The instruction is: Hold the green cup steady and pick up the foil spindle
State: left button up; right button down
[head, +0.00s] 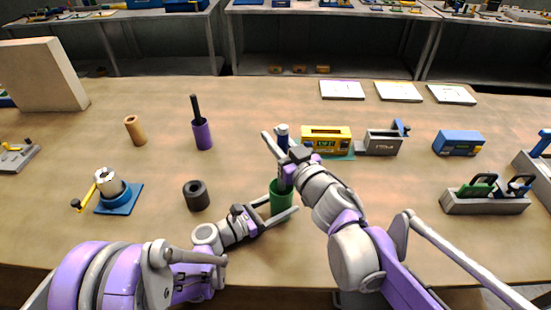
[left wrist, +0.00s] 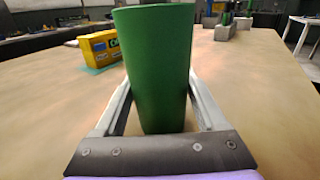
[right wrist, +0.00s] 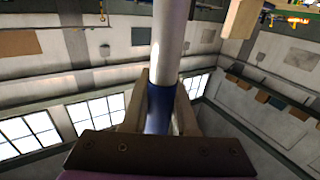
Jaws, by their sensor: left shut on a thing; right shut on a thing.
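The green cup (head: 281,196) stands upright on the table in the head view, and fills the middle of the left wrist view (left wrist: 158,70). My left gripper (head: 275,208) is shut around it from the left, one finger on each side. The foil spindle, a blue and white rod (head: 283,141), stands above the cup in the head view. My right gripper (head: 285,148) is shut on its blue part (right wrist: 157,112), with the pale shaft (right wrist: 171,40) running up out of the right wrist view. My right arm hides its lower end; I cannot tell if it is inside the cup.
A yellow box (head: 326,137) and a grey holder (head: 383,142) stand just right of the right gripper. A purple cylinder with a black rod (head: 202,134), a dark ring (head: 196,195) and a blue-based fixture (head: 117,191) stand left. The table's front middle is mostly clear.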

notch_tip(320, 180, up, 6)
jog(key=shift+r, duration=0.2)
pick_arm(q)
jog(key=o, duration=1.4)
jog(key=shift+c, duration=0.2)
